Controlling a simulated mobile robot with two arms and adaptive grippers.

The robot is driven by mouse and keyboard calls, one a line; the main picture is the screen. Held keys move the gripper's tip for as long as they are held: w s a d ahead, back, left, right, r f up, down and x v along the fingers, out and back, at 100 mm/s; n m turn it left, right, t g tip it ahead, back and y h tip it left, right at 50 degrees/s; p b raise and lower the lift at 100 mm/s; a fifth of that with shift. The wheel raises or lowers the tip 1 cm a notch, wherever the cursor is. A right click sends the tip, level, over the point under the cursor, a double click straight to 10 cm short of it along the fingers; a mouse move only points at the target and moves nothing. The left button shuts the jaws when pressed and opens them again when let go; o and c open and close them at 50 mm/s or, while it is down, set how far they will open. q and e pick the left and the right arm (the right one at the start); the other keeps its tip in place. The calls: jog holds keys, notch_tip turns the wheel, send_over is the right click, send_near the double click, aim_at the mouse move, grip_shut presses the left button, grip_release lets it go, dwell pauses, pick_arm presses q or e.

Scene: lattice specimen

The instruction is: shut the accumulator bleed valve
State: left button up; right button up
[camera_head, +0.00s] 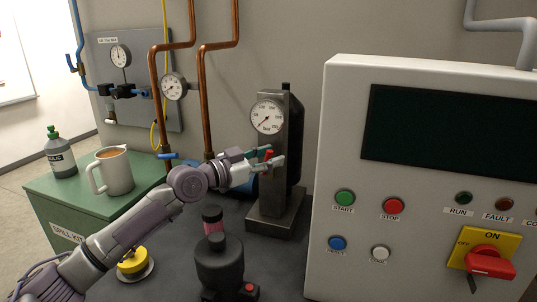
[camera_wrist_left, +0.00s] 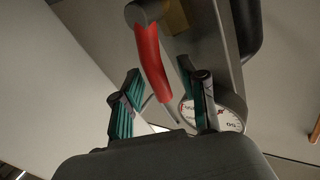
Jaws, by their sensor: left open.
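The accumulator (camera_head: 294,140) is a dark cylinder behind a grey upright block with a round gauge (camera_head: 267,117). The bleed valve's red lever (camera_head: 268,155) is on this block, partly hidden by my left gripper (camera_head: 272,158). In the left wrist view the red lever (camera_wrist_left: 152,62) hangs from a grey round hub, and its lower end reaches between the two teal-padded fingers of my left gripper (camera_wrist_left: 164,98). The fingers are apart, with gaps beside the lever; I cannot tell whether either touches it. My right gripper is in neither view.
A control cabinet (camera_head: 348,170) with buttons and a red-yellow switch (camera_head: 488,262) stands close on the right. A dark cylindrical fixture (camera_head: 219,262) stands below my left arm. A mug (camera_head: 116,172) and bottle (camera_head: 60,152) stand on a green box at left. Copper pipes (camera_head: 203,95) run behind.

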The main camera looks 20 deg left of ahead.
pick_arm(q)
grip_shut()
dwell(0.3)
jog(key=shift+d+r+m+g+y+p, duration=0.15)
jog(key=shift+d+m+g+y+p, duration=0.2)
jog(key=shift+m+p, duration=0.6)
jog(key=d+f+m+g+y+p, duration=0.2)
jog(key=f+m+y+p, duration=0.4)
jog(key=p, duration=0.9)
jog(key=shift+s+d+m+g+y, duration=0.15)
jog(key=shift+d+m+g+y, duration=0.2)
jog(key=shift+d+m+y, duration=0.55)
